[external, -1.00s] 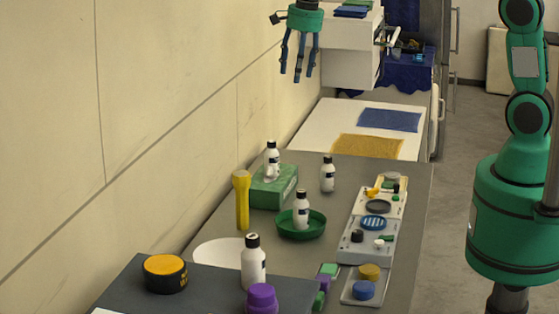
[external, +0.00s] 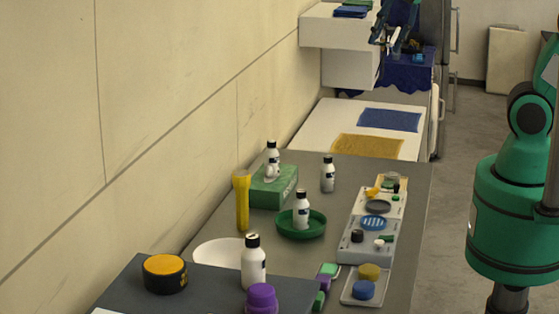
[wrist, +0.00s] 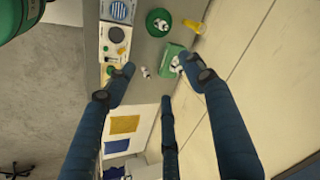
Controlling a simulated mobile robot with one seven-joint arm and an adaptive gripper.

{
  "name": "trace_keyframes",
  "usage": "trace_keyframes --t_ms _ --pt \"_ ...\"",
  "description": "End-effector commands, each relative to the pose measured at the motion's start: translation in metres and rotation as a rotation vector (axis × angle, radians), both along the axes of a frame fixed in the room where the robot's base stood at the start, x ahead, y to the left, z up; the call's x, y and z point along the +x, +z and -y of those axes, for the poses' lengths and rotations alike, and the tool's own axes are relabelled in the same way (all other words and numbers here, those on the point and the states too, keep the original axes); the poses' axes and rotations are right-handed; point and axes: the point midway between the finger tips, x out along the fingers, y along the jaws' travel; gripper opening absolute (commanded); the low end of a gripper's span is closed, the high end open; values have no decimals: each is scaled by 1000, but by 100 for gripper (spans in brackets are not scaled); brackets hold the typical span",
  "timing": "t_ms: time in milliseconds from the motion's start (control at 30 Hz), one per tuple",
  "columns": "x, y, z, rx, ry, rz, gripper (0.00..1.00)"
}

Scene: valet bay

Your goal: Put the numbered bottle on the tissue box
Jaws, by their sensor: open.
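Several white bottles with black caps look alike; I cannot read a number on any. One bottle (external: 328,174) stands on the grey counter right of the green tissue box (external: 284,195); it also shows in the wrist view (wrist: 146,72). Another bottle (external: 301,211) stands in a green dish (external: 288,232). A third bottle (external: 253,262) is near the front.
A yellow flashlight (external: 242,202) stands left of the dish. A long tray of small items (external: 352,250) runs along the counter's right side. A black-and-yellow tin (external: 165,274) and a purple object (external: 261,298) are in front. Blue (external: 389,120) and yellow (external: 367,146) cloths lie beyond.

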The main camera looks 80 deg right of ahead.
Motion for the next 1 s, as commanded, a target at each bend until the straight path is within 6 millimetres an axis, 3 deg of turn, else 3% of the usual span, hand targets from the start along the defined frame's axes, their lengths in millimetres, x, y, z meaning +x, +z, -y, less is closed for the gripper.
trace_keyframes --t_ms 200,433,633,1000 --pt "-58 0 -14 -99 250 50 53" --pt "-100 -8 -23 -187 451 87 53" --pt "-113 -13 -25 -219 519 97 53" --pt "-114 -14 -25 -221 524 98 53"
